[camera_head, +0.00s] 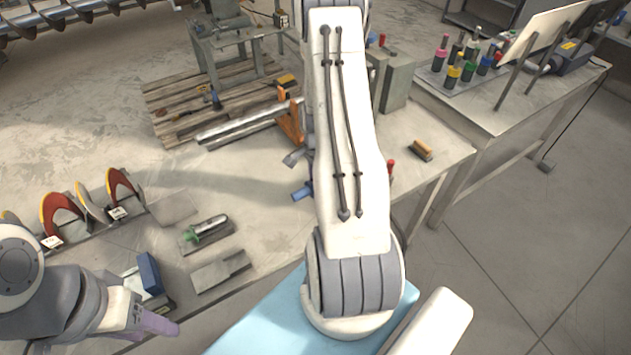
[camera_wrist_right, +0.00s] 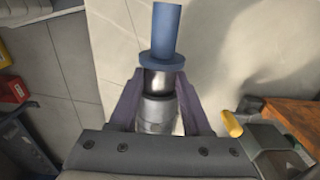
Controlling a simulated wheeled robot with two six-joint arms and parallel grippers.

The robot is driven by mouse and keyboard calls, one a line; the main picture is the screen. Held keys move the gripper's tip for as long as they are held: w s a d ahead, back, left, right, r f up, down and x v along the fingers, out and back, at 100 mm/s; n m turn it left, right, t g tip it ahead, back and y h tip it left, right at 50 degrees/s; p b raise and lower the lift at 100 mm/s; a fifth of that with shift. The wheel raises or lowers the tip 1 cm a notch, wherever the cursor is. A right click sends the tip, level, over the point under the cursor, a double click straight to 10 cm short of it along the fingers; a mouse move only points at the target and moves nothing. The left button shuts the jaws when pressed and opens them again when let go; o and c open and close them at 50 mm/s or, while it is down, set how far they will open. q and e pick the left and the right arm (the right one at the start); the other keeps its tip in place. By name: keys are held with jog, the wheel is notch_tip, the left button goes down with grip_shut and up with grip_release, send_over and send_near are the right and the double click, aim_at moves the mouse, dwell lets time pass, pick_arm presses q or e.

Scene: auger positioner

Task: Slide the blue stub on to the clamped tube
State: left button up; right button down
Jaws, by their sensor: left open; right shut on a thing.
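The blue stub (camera_wrist_right: 166,35) has a blue shaft and flange above a bright metal part. In the right wrist view my right gripper (camera_wrist_right: 159,80) is shut on the metal part, with the blue end pointing away. In the head view only the blue end of the stub (camera_head: 302,190) shows beside my right arm, which hides the right gripper. The silver clamped tube (camera_head: 245,124) lies level in an orange clamp (camera_head: 291,122), behind the stub and apart from it. My left gripper (camera_head: 158,325) is open and empty at lower left.
Red-and-grey auger pieces (camera_head: 62,215), a green-handled tool (camera_head: 208,229) and a dark blue block (camera_head: 150,273) stand left. An orange-topped brush (camera_head: 421,150) lies right of my arm. The bench (camera_head: 235,185) between the stub and the tools is clear.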

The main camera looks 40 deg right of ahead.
jog(key=shift+s+d+r, duration=0.1)
jog(key=shift+d, duration=0.35)
jog(key=shift+c, duration=1.4)
grip_release()
jog(key=shift+s, duration=0.15)
notch_tip(320, 180, up, 10)
jog(key=shift+w+r+b, duration=0.2)
jog(key=shift+b, duration=0.25)
jog(key=shift+a, duration=0.1)
